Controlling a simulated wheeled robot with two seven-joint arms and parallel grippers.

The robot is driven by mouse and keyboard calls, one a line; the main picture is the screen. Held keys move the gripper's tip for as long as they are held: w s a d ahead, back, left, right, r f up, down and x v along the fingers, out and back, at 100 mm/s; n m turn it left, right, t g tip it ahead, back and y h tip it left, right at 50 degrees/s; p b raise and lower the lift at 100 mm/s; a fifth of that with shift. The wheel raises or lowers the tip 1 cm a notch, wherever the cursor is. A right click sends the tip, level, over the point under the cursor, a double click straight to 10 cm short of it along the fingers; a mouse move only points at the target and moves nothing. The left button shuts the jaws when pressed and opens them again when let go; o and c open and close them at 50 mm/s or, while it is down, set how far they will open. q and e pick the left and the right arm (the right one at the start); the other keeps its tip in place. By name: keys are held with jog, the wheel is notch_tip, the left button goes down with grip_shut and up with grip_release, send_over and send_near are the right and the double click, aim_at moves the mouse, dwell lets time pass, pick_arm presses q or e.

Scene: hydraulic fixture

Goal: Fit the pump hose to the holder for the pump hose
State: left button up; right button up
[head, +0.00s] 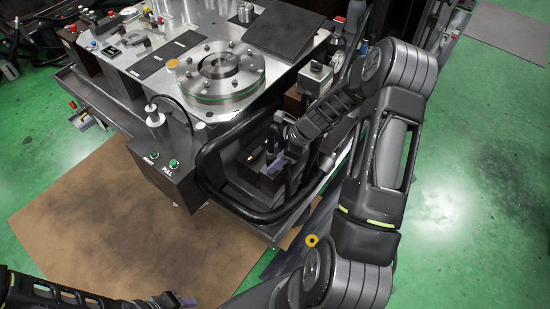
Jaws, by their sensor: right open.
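A thick black hose or bar (207,178) curves around the front corner of the fixture. I cannot tell for sure whether it is the pump hose. My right gripper (279,163) is open and points down over a dark block (252,178) on the low shelf inside this curve. I cannot see anything held between its fingers. The holder for the pump hose cannot be told apart among the dark parts there, and my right arm hides some of that area. My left gripper (172,300) is at the bottom edge, low over the brown mat, apart from the fixture; its jaws are unclear.
The metal fixture table (130,64) carries a round steel flange (224,72) and a black pad (284,30). A grey control box (168,170) with green buttons hangs at its front. The brown floor mat (90,215) and green floor (480,190) are clear.

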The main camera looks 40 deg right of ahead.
jog(key=v, duration=0.7)
jog(key=shift+s+r, duration=0.2)
jog(key=shift+r, duration=0.1)
jog(key=shift+d, duration=0.15)
